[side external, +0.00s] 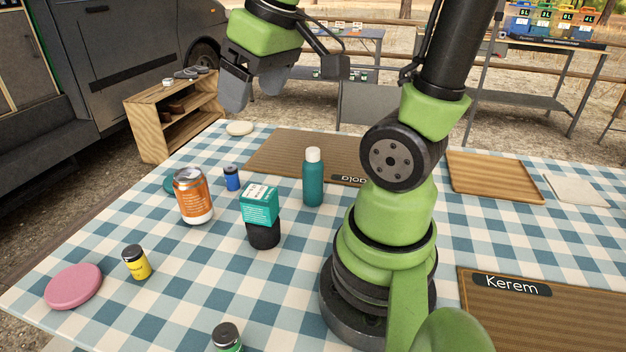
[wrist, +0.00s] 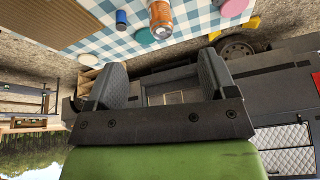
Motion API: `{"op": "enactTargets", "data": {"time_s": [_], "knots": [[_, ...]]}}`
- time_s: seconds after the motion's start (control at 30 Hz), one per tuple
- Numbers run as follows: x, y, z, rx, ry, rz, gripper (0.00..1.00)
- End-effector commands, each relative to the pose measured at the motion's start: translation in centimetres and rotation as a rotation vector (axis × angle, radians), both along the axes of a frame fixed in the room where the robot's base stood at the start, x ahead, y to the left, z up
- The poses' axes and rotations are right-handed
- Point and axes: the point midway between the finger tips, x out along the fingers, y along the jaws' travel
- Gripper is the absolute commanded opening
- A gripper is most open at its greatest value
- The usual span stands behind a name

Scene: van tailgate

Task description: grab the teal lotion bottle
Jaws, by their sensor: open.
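The teal lotion bottle (side external: 313,180) has a white cap and stands upright on the checked tablecloth, left of my arm's base in the side view. Part of a brown mat lies behind it. I cannot make the bottle out in the wrist view. My gripper (side external: 252,92) is raised high over the far left side of the table, well above and apart from the bottle. Its two grey fingers are apart and empty; they also show in the wrist view (wrist: 158,85).
Left of the bottle stand a teal box on a dark base (side external: 261,215), an orange can (side external: 193,196), a blue bottle (side external: 232,178) and a yellow bottle (side external: 136,262). A pink disc (side external: 73,287) lies front left. A wooden tray (side external: 493,176) lies right.

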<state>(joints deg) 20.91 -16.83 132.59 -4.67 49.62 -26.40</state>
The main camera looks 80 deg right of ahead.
Motion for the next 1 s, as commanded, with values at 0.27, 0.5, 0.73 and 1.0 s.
{"op": "enactTargets", "data": {"time_s": [0.27,0.5,0.73,1.0], "knots": [[-0.4,-11.6,-7.1,-0.050,0.294,0.140,0.78],[-2.9,-16.0,-11.1,-0.010,0.389,0.243,0.78],[-3.3,-16.3,-14.2,-0.001,0.399,0.260,0.78],[-3.4,-16.3,-16.8,-0.003,0.398,0.258,0.78]]}}
